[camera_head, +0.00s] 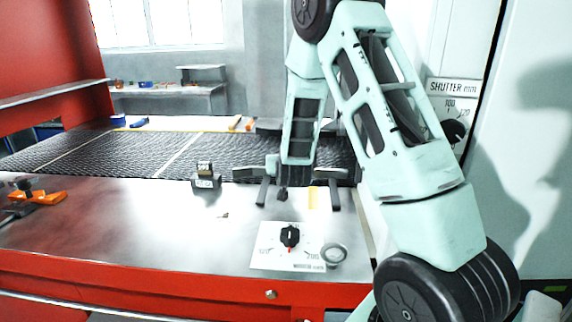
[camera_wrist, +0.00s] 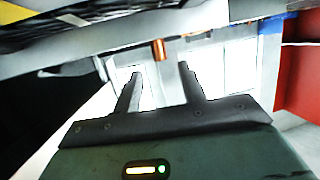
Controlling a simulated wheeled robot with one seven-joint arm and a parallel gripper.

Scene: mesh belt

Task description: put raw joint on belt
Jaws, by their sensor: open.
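My gripper (camera_head: 298,205) hangs over the right part of the steel table, its two fingers spread and nothing between them. In the wrist view the open fingers (camera_wrist: 160,72) point toward a small copper-coloured piece (camera_wrist: 158,50), which shows beyond the fingertips and apart from them. I cannot tell for sure whether it is the raw joint. The dark mesh belt (camera_head: 110,153) runs behind the steel table, partly hidden by my arm. A small grey block (camera_head: 206,180) with a dark upper part stands at the table's back edge, left of my gripper.
A white dial plate (camera_head: 270,258) with a black knob and a grey ring (camera_head: 334,253) are near the front right. An orange clamp-like tool (camera_head: 40,197) lies at the left. Small orange pieces (camera_head: 240,124) lie beyond the belt. The table's middle left is mostly clear.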

